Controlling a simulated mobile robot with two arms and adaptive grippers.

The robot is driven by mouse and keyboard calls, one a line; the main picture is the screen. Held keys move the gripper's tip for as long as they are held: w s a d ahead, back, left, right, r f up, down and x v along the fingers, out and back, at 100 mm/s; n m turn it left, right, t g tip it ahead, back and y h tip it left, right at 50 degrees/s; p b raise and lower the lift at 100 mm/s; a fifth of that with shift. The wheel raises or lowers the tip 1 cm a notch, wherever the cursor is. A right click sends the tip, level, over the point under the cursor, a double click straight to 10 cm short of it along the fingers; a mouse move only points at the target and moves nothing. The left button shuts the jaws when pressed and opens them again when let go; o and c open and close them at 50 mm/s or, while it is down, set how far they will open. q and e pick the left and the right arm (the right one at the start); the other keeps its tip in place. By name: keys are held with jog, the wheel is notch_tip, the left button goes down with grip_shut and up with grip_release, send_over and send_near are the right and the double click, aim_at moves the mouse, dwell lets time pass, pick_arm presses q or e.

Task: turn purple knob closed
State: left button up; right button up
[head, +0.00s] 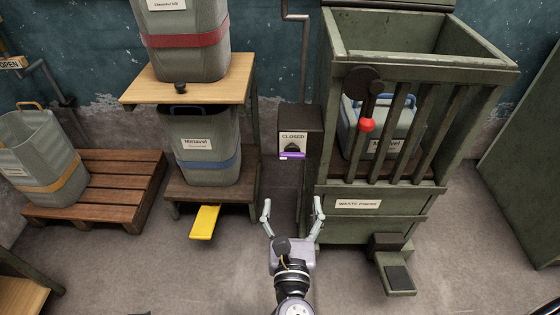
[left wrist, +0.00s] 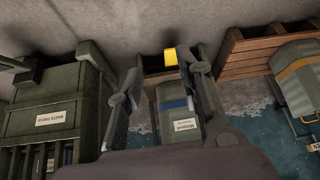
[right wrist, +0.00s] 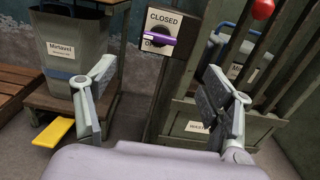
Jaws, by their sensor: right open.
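The purple knob (head: 292,155) is on the dark box with a "CLOSED" plate (head: 293,137), left of the waste press. In the right wrist view the purple knob (right wrist: 158,37) is a bar lying about level below the word "CLOSED"; it partly covers a second word beneath. My right gripper (head: 292,205) is open and empty, below and in front of the knob, not touching it. Its two fingers (right wrist: 160,78) stand wide apart in the right wrist view, the knob beyond them. My left gripper (left wrist: 162,68) appears only in its wrist view, fingers apart with nothing between them.
The green waste press (head: 380,220) stands right of the box, with bars and a red-balled lever (head: 366,125). Left are a wooden stand (head: 245,75) with grey bins, a yellow pedal (head: 204,221) and a pallet (head: 115,180). Open floor lies in front.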

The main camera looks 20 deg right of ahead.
jog(key=b, duration=0.1)
send_near(292, 157)
jog(key=w, duration=0.3)
jog(key=x, duration=0.2)
jog(key=b+x, duration=0.1)
jog(key=x, duration=0.1)
jog(key=d+x, duration=0.1)
jog(key=x, duration=0.2)
jog(key=shift+b, duration=0.35)
jog(key=shift+w, duration=0.35)
pick_arm(q)
jog(key=w+d+r+t+h, duration=0.2)
jog(key=w+d+r+t, duration=0.2)
jog(key=w+r+t, duration=0.3)
jog(key=w+r, duration=0.1)
jog(key=w, duration=0.2)
jog(key=shift+w+r, duration=0.25)
jog(key=shift+r, duration=0.05)
pick_arm(e)
jog(key=c, duration=1.2)
